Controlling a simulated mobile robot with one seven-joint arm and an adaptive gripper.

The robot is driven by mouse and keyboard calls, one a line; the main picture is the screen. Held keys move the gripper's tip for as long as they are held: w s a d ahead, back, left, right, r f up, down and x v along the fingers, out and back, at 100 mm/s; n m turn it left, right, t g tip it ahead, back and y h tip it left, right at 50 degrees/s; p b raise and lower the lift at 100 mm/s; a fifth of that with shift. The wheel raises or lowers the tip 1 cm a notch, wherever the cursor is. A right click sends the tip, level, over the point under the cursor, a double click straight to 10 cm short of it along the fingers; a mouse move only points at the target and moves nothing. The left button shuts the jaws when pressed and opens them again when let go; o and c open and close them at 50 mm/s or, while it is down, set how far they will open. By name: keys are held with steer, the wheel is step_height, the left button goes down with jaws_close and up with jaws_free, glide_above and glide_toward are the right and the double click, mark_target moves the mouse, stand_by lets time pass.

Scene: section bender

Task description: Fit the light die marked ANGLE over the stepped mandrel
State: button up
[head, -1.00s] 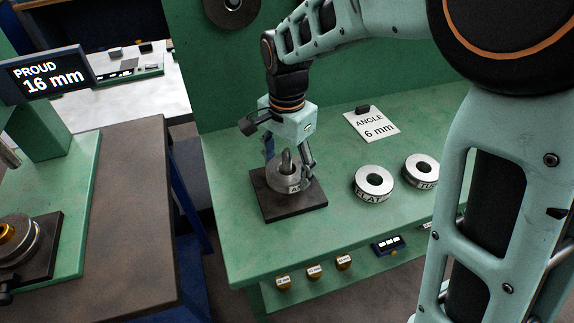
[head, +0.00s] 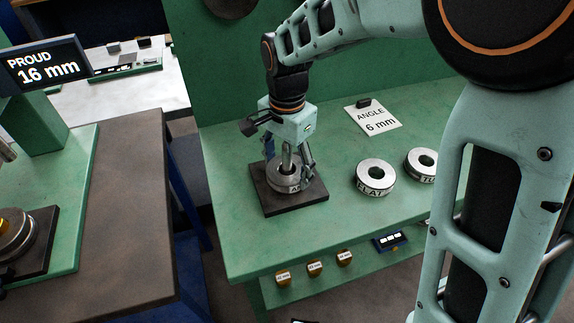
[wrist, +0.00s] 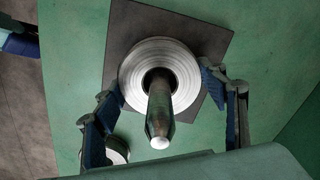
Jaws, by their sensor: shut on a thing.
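The light silvery die (head: 284,184), with the start of the word ANGLE on its side, is around the upright grey mandrel (head: 287,158). The mandrel's tapered end stands well out above the die. The mandrel's base is a dark square plate (head: 305,201). In the wrist view the die (wrist: 136,75) rings the mandrel (wrist: 160,115), which points toward the camera. My gripper (head: 287,178) is shut on the die, a finger at each side. The die's underside is hidden, so I cannot tell whether it rests on the plate.
A FLAT die (head: 375,176) and another partly hidden die (head: 420,164) lie to the right on the green bench. A card (head: 373,118) reads ANGLE 6 mm. A display (head: 45,62) reads PROUD 16 mm. Several brass pieces stand on the shelf below.

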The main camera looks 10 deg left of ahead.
steer(key=shift+f, duration=0.2)
steer(key=o, duration=1.6)
steer(key=shift+o, duration=0.2)
step_height(320, 180, up, 12)
steer(key=shift+r, duration=0.1)
